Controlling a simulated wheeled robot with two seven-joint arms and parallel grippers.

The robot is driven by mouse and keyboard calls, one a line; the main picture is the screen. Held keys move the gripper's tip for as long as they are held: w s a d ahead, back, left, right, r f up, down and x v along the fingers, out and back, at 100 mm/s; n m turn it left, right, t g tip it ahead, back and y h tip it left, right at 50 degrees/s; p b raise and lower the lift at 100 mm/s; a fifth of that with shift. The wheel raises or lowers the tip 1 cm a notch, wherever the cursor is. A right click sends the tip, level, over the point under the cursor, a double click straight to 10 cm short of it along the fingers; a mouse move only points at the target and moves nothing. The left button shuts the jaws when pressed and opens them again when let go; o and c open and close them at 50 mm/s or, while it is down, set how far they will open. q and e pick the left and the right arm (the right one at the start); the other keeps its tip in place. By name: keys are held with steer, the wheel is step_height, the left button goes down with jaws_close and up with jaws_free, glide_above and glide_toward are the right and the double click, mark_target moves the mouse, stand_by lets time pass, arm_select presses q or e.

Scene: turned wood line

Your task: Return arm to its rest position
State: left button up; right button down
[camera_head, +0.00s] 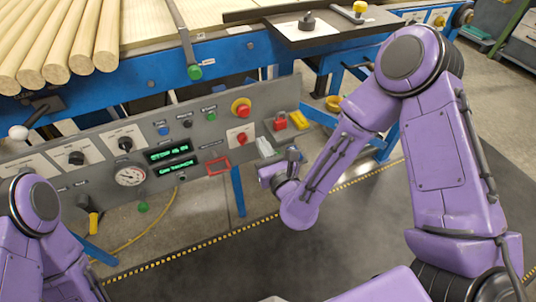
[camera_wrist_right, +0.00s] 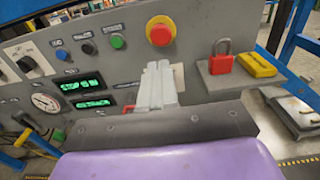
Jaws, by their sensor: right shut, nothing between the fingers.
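My right arm (camera_head: 440,150) reaches in from the right and bends down toward the grey control panel (camera_head: 75,190). My right gripper (camera_head: 264,148) has its pale fingers closed together with nothing between them. It sits in front of the panel, to the right of the lower red button (camera_head: 242,138). In the right wrist view the shut fingers (camera_wrist_right: 158,84) point at the panel below the red mushroom button with a yellow collar (camera_wrist_right: 160,31). They hide the lower red button there. I cannot tell whether the tips touch the panel. Part of my left arm (camera_head: 38,225) shows at lower left; its gripper is out of view.
A red padlock (camera_wrist_right: 221,58) and a yellow block (camera_wrist_right: 257,65) sit on a small shelf right of the fingers. Lit green displays (camera_head: 168,152) and a gauge (camera_head: 130,176) are on the panel. Turned wood rods (camera_head: 60,50) lie above. Dark floor matting (camera_head: 330,240) is clear below.

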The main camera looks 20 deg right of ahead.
steer(key=shift+s+r, duration=0.1)
steer(key=shift+s, duration=1.15)
